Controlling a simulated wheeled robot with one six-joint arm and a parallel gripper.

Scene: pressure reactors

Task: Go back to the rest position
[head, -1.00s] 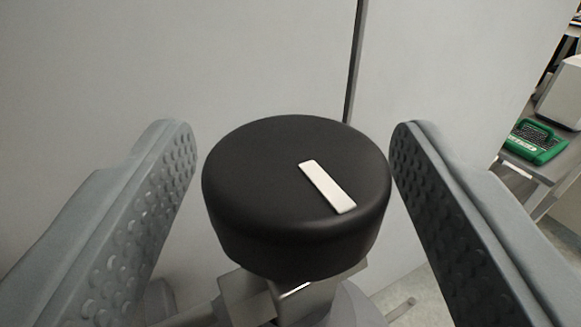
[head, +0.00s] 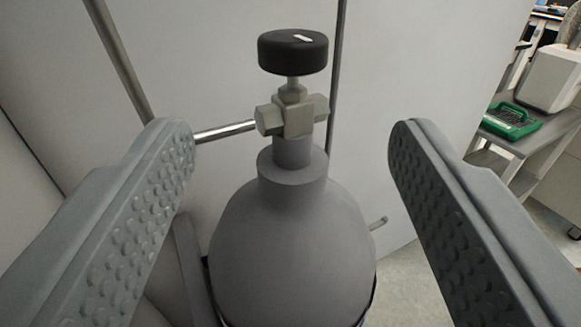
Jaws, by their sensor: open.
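My gripper (head: 291,140) is open, with its two grey dimpled fingers at the left and right of the head view and nothing between their pads. Beyond the fingers stands a grey gas cylinder (head: 292,245), upright. On its neck sits a metal valve (head: 300,115) topped by a round black knob (head: 292,52) with a white mark. The knob is apart from both fingers and above their tips in the picture. The cylinder's lower part is cut off by the frame.
A metal pipe (head: 224,131) runs from the valve to the left, near an upright pipe (head: 122,60). A pale wall (head: 420,60) is behind the cylinder. At right, a grey shelf (head: 545,135) holds a green case (head: 512,121) and a white device (head: 552,80).

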